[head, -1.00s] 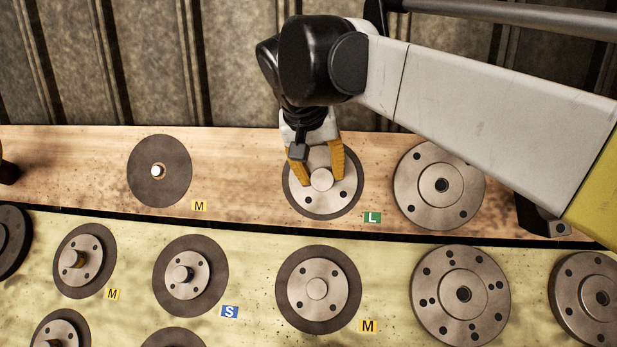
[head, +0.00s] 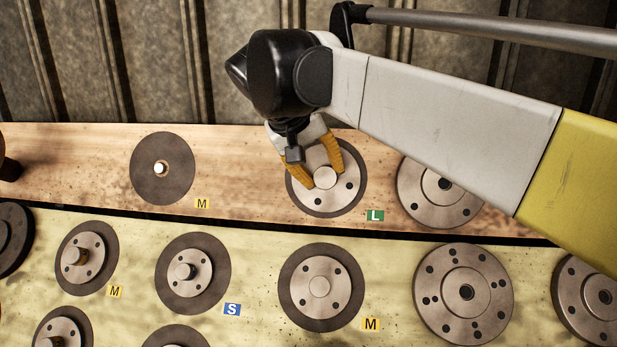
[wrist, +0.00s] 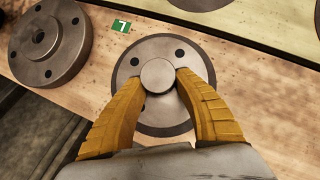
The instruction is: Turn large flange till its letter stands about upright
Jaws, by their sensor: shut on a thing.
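The large flange (head: 331,203) is a grey disc with a darker rim, bolt holes and a short round central hub (head: 325,178). It lies on the wooden upper board, next to a green tag with a white L (head: 375,215). The L reads nearly upright in the head view; in the wrist view the tag (wrist: 122,26) appears upside down. My gripper (head: 323,176), with yellow fingers, is shut on the hub from both sides. The flange (wrist: 167,118) also shows in the wrist view, with the fingers covering part of its face.
A thick flange (head: 440,193) lies close on the right, partly under my arm. A dark disc with an M tag (head: 202,203) lies to the left. The lower yellowish board (head: 400,250) holds several more flanges. A corrugated wall (head: 150,60) stands behind.

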